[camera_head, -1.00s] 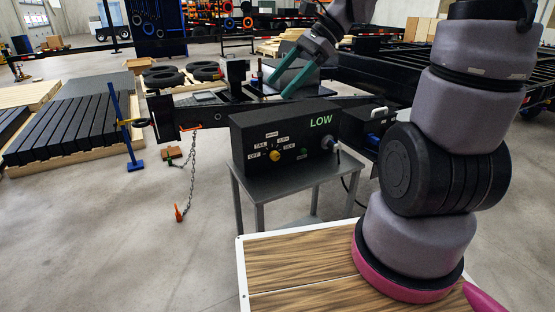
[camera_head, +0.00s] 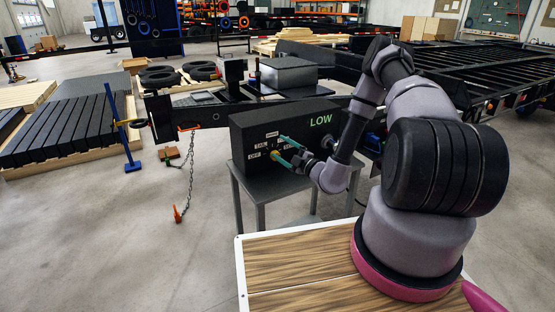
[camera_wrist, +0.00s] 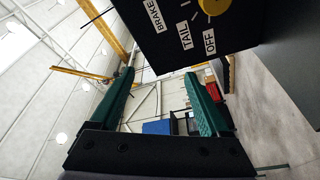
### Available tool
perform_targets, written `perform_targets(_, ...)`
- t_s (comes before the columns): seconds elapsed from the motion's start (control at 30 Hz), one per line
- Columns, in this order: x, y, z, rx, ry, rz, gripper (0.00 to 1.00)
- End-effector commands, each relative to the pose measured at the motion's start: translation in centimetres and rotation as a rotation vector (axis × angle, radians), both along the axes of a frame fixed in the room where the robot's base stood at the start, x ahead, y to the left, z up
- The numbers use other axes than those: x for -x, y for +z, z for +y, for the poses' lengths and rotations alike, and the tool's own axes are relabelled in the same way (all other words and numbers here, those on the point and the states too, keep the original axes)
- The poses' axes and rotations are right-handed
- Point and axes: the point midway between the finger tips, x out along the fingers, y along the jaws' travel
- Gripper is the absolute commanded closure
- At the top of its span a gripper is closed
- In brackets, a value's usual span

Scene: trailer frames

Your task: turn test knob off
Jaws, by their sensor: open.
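The test knob (camera_head: 273,155) is a small yellow dial on the front of a black control box (camera_head: 237,150). In the wrist view the knob (camera_wrist: 216,6) is cut by the top edge, beside white labels BRAKE, TAIL and OFF. Its setting cannot be read. My gripper (camera_head: 279,147) has teal fingers and is open, with its tips close to the box front near the knob. In the wrist view my gripper (camera_wrist: 161,76) has nothing between its fingers, and the knob lies up and right of them. Contact cannot be told in the head view.
A lit green LOW sign (camera_head: 321,120) is on the box front. The box stands on a grey metal table (camera_head: 262,190). A black trailer frame (camera_head: 160,118) runs behind it, with a hanging chain (camera_head: 188,165). Bare floor (camera_head: 110,235) lies to the left.

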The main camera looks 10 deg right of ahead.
Motion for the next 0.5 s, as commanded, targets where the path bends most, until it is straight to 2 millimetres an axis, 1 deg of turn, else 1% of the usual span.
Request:
perform_targets(0.03, 0.3, -2.6, -0.9, -0.057, -0.063, 0.066, 0.2)
perform_targets(0.1, 0.7, -5.2, -1.8, -0.119, -0.135, 0.132, 0.2)
perform_targets(0.2, 1.2, -7.7, -2.8, -0.178, -0.207, 0.195, 0.2)
perform_targets(0.3, 1.4, -8.9, -3.2, -0.207, -0.243, 0.224, 0.2)
perform_targets(0.37, 1.2, -9.2, -3.2, -0.211, -0.252, 0.23, 0.2)
perform_targets(0.5, -0.5, -9.1, -2.6, -0.212, -0.25, 0.229, 0.2)
